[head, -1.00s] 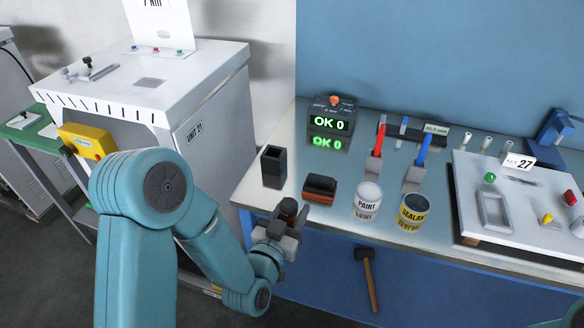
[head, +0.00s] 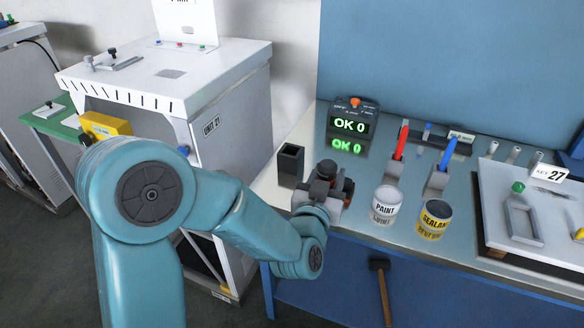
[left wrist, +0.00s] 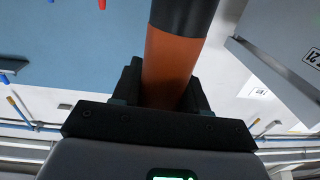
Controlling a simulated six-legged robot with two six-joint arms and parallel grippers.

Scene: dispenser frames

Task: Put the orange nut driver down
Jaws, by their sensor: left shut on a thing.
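The orange nut driver shows in the left wrist view as a thick orange handle (left wrist: 172,62) with a black end, standing between my jaws. My left gripper (left wrist: 163,92) is shut on it. The driver's lower part is hidden. I cannot tell whether it touches the bench. My right gripper is not in view.
The metal bench (head: 262,190) holds an open black box (head: 291,163) left of the gripper. A paint can (head: 386,206) and sealant can (head: 434,220) stand to the right. An "OK 0" display (head: 350,125) is behind.

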